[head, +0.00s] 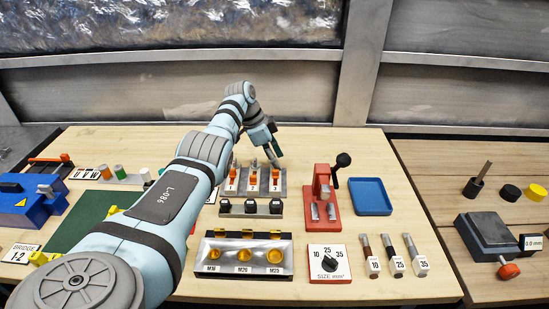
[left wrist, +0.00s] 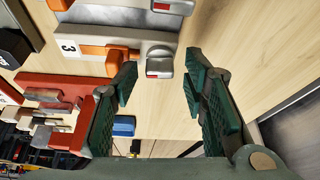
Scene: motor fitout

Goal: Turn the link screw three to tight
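The link block (head: 264,190) stands at the back middle of the table with three orange links in a row. In the left wrist view, the link by the number 3 card (left wrist: 68,47) has an orange bar (left wrist: 100,54) and a grey screw head (left wrist: 159,61) with a red mark. Another grey screw head (left wrist: 173,6) with a red mark shows at the top edge. My left gripper (left wrist: 157,88) is open, with nothing between its fingers. The screw head by card 3 lies just beyond the fingertips, roughly between them; I see no contact. In the head view my left gripper (head: 273,151) is above the block's right back.
A red press (head: 322,195) with a black-knobbed lever stands right of the block, and a blue tray (head: 370,196) beyond it. A row of black pieces (head: 251,207) lies in front. A size dial (head: 329,265) and the M16–M25 holder (head: 243,257) are nearer.

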